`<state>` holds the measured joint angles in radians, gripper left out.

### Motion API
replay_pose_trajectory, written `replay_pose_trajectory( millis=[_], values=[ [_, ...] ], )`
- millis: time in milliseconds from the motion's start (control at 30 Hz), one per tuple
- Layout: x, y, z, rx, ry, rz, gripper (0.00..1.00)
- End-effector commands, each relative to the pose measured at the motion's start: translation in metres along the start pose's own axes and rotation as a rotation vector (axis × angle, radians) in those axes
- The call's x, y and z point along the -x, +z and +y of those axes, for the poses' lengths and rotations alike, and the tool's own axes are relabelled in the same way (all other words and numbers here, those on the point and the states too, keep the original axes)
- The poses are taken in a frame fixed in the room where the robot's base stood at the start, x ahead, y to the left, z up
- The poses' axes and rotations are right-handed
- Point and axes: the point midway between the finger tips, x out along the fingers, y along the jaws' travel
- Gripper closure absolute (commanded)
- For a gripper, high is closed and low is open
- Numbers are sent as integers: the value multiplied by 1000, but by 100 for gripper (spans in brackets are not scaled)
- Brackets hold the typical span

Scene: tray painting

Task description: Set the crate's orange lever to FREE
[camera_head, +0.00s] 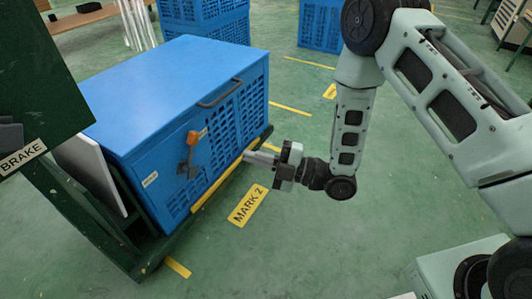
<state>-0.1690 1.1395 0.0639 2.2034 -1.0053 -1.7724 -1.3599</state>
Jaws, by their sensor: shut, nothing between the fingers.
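The blue crate (175,75) stands on a dark green wheeled-looking base at the left. Its orange lever (192,139) is on the crate's front face, with the orange end up and a grey part below it. My gripper (247,156) is shut and empty. In the picture it is to the right of the lever and a little lower, apart from it, with its fingers pointing left toward the crate's front.
A dark handle (219,94) sticks out of the crate's front, above and right of the lever. A green post with a BRAKE sign (22,158) stands at the left. A yellow MARK 2 floor label (248,206) lies below my gripper. The floor in front is clear.

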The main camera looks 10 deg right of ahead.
Motion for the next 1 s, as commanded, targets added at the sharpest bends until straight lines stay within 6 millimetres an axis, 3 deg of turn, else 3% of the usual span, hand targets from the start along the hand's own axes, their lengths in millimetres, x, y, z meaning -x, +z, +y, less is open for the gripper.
replay_pose_trajectory(
  millis=[133, 367, 833, 1000],
  values=[
    [19, 0, 1, -2, -1, -1, 100],
    [28, -1, 0, -1, 0, 3, 100],
    [26, -1, 1, 0, -3, 2, 100],
    [4, -2, 16, -32, -112, -58, 100]
  ],
)
